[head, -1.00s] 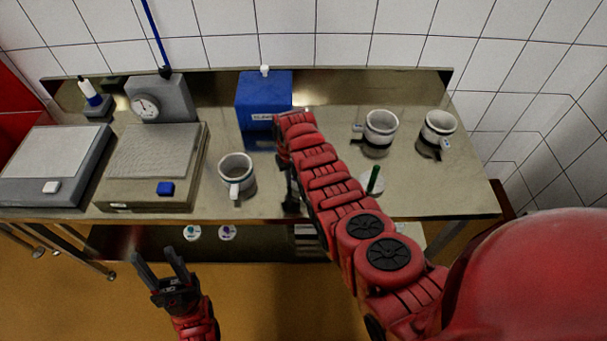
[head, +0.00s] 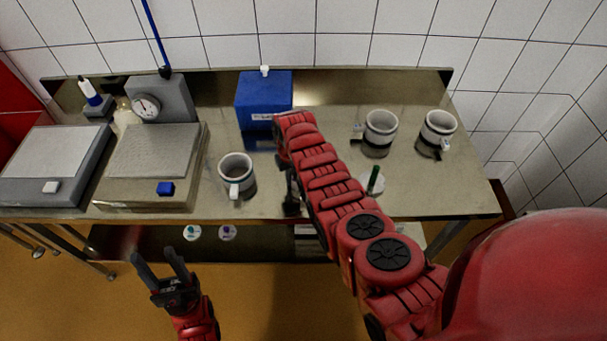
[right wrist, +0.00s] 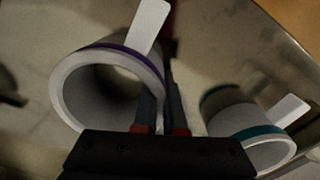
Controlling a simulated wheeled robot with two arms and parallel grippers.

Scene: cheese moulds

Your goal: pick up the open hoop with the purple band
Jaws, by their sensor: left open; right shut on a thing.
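In the right wrist view, the open hoop with the purple band (right wrist: 58,92) is a white ring with a pale tab. My right gripper (right wrist: 164,100) is shut on its wall, one finger inside the ring and one outside. A white hoop with a teal band (right wrist: 266,137) is to the right, apart from the fingers. In the head view, my right arm hides much of the grip; I cannot tell the purple band there. My left gripper (head: 158,262) is open and empty, in front of the table and below its top.
The steel table (head: 330,203) holds a hoop (head: 235,161) at centre left and two hoops (head: 380,120) (head: 437,122) at the right. Scales (head: 155,150) (head: 50,155), a gauge block (head: 175,95) and a blue box (head: 262,92) take up the left and back.

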